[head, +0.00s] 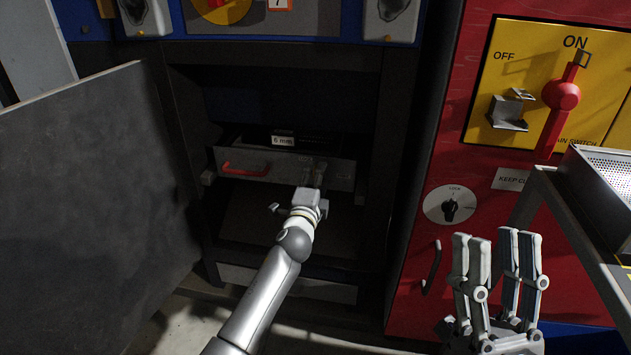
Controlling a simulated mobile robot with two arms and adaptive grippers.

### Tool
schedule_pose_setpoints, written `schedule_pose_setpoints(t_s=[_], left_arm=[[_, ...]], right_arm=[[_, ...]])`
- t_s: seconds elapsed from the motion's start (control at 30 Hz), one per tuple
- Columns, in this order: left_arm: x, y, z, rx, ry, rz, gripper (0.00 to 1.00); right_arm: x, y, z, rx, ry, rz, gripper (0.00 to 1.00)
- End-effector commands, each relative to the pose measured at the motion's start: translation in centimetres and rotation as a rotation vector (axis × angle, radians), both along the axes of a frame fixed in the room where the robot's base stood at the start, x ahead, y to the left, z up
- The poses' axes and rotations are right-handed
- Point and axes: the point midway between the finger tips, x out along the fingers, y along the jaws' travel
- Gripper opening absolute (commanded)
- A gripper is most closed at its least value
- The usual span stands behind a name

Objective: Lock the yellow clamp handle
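I cannot make out a yellow clamp handle in the head view. My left arm reaches into the open dark cabinet, and its gripper (315,173) is at the right part of a drawer (290,167) front. Its fingers are dark and small there, so I cannot tell whether they are open or shut, or touching the drawer. My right gripper (497,250) is at the lower right in front of the red cabinet, fingers upward and apart, with nothing between them.
The drawer has a red handle (245,169) and a "6 mm" label. A grey door (90,190) stands open at left. At right are a yellow switch panel (510,60) with a red lever (560,98), a lock knob (450,208) and a perforated tray (605,180) on a stand.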

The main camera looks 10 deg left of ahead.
Motion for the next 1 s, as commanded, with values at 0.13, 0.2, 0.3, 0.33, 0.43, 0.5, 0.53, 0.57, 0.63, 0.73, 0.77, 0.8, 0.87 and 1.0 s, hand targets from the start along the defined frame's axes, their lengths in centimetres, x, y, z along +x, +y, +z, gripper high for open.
schedule_pose_setpoints(t_s=[0.13, 0.2, 0.3, 0.33, 0.43, 0.5, 0.53, 0.57, 0.63, 0.73, 0.77, 0.8, 0.87, 1.0], left_arm=[[0.0, 0.0, -0.1, -0.008, 0.002, 0.000, 0.31], [0.0, 0.0, -0.1, -0.008, 0.002, 0.001, 0.31], [0.0, 0.0, -0.1, -0.008, 0.002, 0.000, 0.31], [0.0, 0.0, -0.1, -0.008, 0.003, 0.000, 0.56], [0.0, 0.0, -0.1, -0.007, 0.002, 0.000, 0.69], [0.0, 0.0, -0.1, -0.006, 0.002, 0.000, 0.77], [0.0, 0.0, -0.1, -0.006, 0.002, 0.000, 0.77], [0.0, 0.0, -0.1, -0.006, 0.002, 0.000, 0.77], [0.0, 0.0, -0.1, -0.005, 0.001, 0.000, 0.77], [0.0, 0.0, 0.0, -0.004, 0.001, 0.000, 0.77], [0.0, 0.0, 0.0, -0.004, 0.001, 0.000, 0.77], [0.0, 0.0, 0.0, -0.004, 0.001, 0.000, 0.77], [-0.1, 0.0, 0.0, -0.004, 0.001, 0.000, 0.77], [-1.1, 0.1, -0.1, -0.003, 0.001, 0.001, 0.77]], right_arm=[[0.0, 0.0, 0.0, 0.000, -0.001, 0.000, 0.40], [0.0, 0.0, 0.0, 0.001, -0.001, 0.001, 0.40], [0.0, 0.0, 0.0, 0.001, -0.001, 0.001, 0.40], [0.0, 0.0, 0.0, 0.001, -0.001, 0.001, 0.40], [0.0, 0.0, 0.0, 0.001, -0.001, 0.001, 0.40], [0.0, 0.0, 0.0, 0.001, -0.001, 0.001, 0.40], [0.0, 0.0, 0.0, 0.001, -0.001, 0.001, 0.40], [0.0, 0.0, 0.0, 0.001, 0.000, 0.001, 0.40], [0.0, 0.0, 0.0, 0.000, -0.001, 0.000, 0.40], [0.0, 0.0, 0.0, 0.000, -0.001, 0.000, 0.40], [0.0, 0.0, 0.0, 0.000, -0.001, 0.000, 0.40], [0.1, 0.0, 0.1, 0.000, -0.004, -0.002, 0.40], [0.1, -0.1, 0.1, -0.001, -0.004, -0.003, 0.40], [0.1, 0.0, 0.1, -0.001, -0.002, -0.002, 0.40]])
